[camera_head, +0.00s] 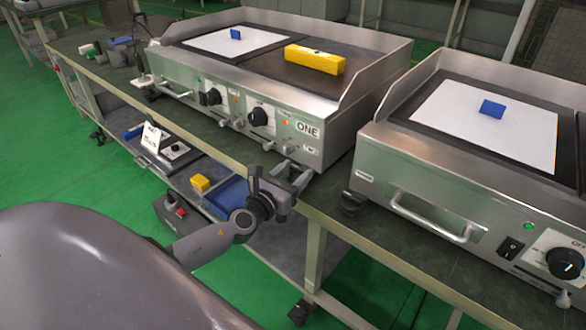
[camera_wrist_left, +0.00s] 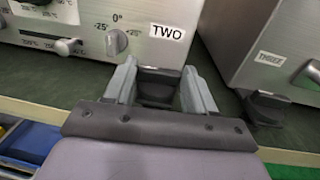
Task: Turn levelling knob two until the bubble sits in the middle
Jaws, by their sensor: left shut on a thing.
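Levelling knob two (camera_wrist_left: 160,82) is the dark foot under the right front corner of the griddle, below the label TWO (camera_wrist_left: 167,32). My left gripper (camera_head: 294,176) reaches this corner from the front; in the left wrist view its pale fingers (camera_wrist_left: 158,76) stand on either side of the knob and are shut on it. In the head view the gripper hides most of the knob. A yellow spirit level (camera_head: 315,58) lies on the dark right half of the griddle (camera_head: 318,104). Its bubble is too small to read. My right gripper is not in view.
A second griddle (camera_head: 430,195) with a front handle (camera_head: 432,217) stands close on the right, its foot (camera_head: 350,200) near my gripper. Small tools lie at the bench's left end. A blue bin (camera_head: 230,196) sits on the lower shelf.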

